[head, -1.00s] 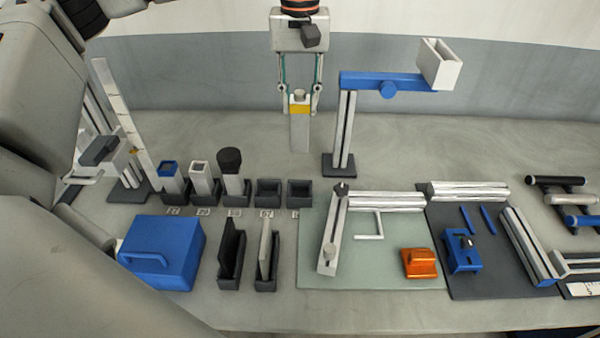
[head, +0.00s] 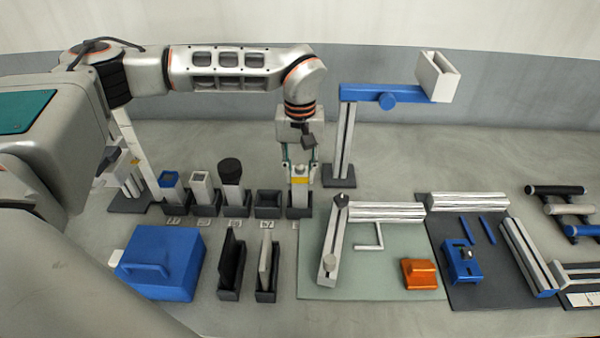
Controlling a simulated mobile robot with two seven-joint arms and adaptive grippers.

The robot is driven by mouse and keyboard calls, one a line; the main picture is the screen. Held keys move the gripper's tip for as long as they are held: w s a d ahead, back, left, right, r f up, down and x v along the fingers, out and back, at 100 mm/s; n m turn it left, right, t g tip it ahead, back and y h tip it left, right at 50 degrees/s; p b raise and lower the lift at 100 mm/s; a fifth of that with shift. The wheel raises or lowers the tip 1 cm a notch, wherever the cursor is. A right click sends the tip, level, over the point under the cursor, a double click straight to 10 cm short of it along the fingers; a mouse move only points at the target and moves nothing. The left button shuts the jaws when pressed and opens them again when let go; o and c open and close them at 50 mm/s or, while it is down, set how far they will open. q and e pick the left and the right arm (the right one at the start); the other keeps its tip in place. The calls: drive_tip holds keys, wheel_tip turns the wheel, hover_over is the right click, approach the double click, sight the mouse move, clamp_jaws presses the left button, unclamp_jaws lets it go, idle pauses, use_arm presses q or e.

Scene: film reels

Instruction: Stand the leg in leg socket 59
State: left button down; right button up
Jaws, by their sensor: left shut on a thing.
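My left gripper (head: 300,178) is shut on a grey leg (head: 299,195) with a yellow band near its top. The leg is upright, and its lower end is hidden in the rightmost dark socket (head: 299,212) of the back row. I cannot tell whether it touches the socket floor. The number tag below this socket is too small to read. The socket just left of it (head: 268,212) is empty. My right gripper is not in view.
Further left, a black-topped post (head: 231,174), a white post (head: 201,188) and a blue-topped post (head: 171,185) fill sockets. A blue box (head: 162,265) stands in front. A blue-armed stand (head: 345,140) rises close right of the gripper. An orange block (head: 420,273) lies on a green mat.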

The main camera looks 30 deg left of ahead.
use_arm(q)
drive_tip(key=shift+f, duration=0.5)
drive_tip(key=c, duration=1.6)
unclamp_jaws()
wheel_tip(320, 180, up, 12)
drive_tip(key=shift+r+b, duration=0.15)
drive_tip(key=shift+b, duration=0.4)
